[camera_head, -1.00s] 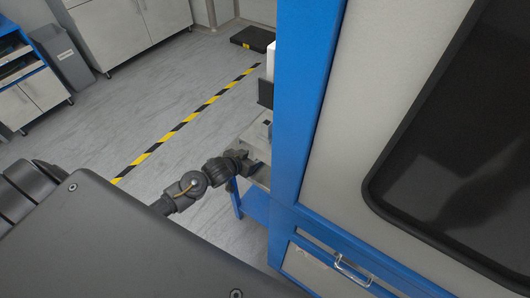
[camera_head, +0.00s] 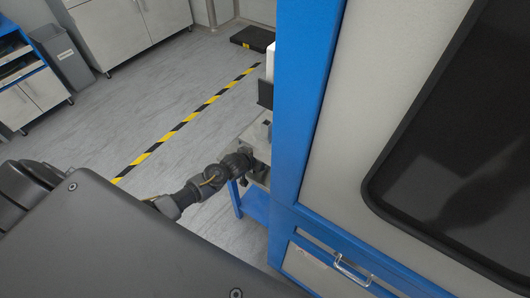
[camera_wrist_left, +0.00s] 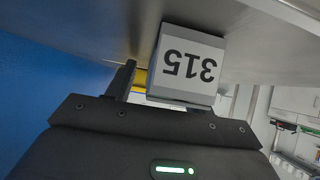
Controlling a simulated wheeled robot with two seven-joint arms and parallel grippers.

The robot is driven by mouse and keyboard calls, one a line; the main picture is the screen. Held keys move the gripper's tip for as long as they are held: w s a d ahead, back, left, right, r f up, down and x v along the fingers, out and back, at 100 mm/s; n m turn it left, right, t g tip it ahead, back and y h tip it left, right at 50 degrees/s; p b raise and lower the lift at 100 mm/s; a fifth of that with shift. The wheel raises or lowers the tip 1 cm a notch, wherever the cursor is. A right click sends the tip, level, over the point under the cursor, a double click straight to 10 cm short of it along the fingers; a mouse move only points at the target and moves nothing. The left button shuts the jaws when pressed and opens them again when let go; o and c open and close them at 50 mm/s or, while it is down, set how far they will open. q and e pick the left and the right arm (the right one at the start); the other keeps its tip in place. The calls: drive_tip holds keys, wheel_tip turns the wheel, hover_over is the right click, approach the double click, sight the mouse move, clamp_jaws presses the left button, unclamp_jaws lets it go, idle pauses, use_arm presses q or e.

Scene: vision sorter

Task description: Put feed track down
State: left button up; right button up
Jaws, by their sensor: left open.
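My left gripper (camera_head: 250,168) is at the pale shelf on the left side of the blue-framed machine, partly hidden by the machine's edge. In the left wrist view, a pale grey block (camera_wrist_left: 187,64) with an upside-down "315" label is right in front of the gripper, under a grey surface. It may be the feed track; I cannot be sure. One dark finger shows left of the block; the other finger is not clearly seen. The gripper is open, and I cannot tell whether it touches the block. My right gripper is not in view.
The blue-framed machine (camera_head: 300,110) with a dark window fills the right side. A blue lower ledge (camera_head: 255,205) lies below the gripper. Free grey floor with a yellow-black stripe (camera_head: 185,122) lies to the left. A black platform (camera_head: 253,38) is at the back.

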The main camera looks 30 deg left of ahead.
use_arm(q)
drive_tip(key=shift+c, duration=0.3)
clamp_jaws()
drive_tip(key=shift+r, duration=0.1)
drive_tip(key=shift+r, duration=0.1)
drive_tip(key=shift+r, duration=0.3)
wheel_tip(320, 180, up, 2)
drive_tip(key=shift+w+r, duration=0.1)
drive_tip(key=s+d+r, duration=0.6)
drive_tip(key=s+r, duration=0.4)
drive_tip(key=s, duration=0.3)
drive_tip(key=shift+b, duration=0.4)
